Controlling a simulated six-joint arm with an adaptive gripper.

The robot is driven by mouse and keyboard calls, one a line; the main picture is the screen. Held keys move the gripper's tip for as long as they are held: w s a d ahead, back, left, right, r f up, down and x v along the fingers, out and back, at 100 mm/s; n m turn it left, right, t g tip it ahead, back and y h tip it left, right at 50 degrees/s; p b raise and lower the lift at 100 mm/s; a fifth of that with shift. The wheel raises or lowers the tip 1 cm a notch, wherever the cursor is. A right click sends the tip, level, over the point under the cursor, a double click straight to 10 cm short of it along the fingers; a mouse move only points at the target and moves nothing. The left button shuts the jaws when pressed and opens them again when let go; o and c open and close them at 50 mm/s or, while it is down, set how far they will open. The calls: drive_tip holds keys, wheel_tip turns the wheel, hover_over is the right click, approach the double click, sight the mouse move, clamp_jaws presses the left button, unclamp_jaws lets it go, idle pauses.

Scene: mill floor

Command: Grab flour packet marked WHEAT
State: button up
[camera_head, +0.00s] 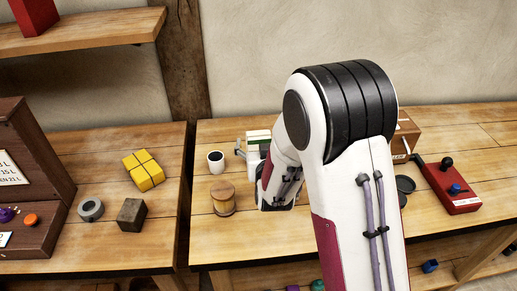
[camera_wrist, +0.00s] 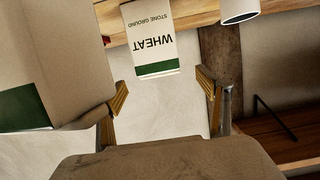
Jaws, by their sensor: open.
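The flour packet marked WHEAT (camera_wrist: 152,42) is white with a green band and appears upside down in the wrist view. It lies ahead of my gripper (camera_wrist: 166,92), in line with the gap between the two fingers. The fingers are spread, with nothing held between them. In the head view, a white and green packet (camera_head: 258,136) shows partly behind my arm; its label cannot be read there. My arm hides most of the gripper in that view.
A large beige packet with a green band (camera_wrist: 45,60) is close beside the left finger; I cannot tell whether they touch. A white mug (camera_head: 216,162) and a wooden keg (camera_head: 222,199) stand near the packet. A red box with knobs (camera_head: 450,188) is right.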

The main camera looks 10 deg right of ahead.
sight(259, 137)
drive_tip(key=shift+w+f, duration=0.15)
drive_tip(key=shift+w, duration=0.35)
drive_tip(key=shift+x, duration=2.6)
drive_tip(key=shift+d, duration=0.1)
drive_tip(key=c, duration=2)
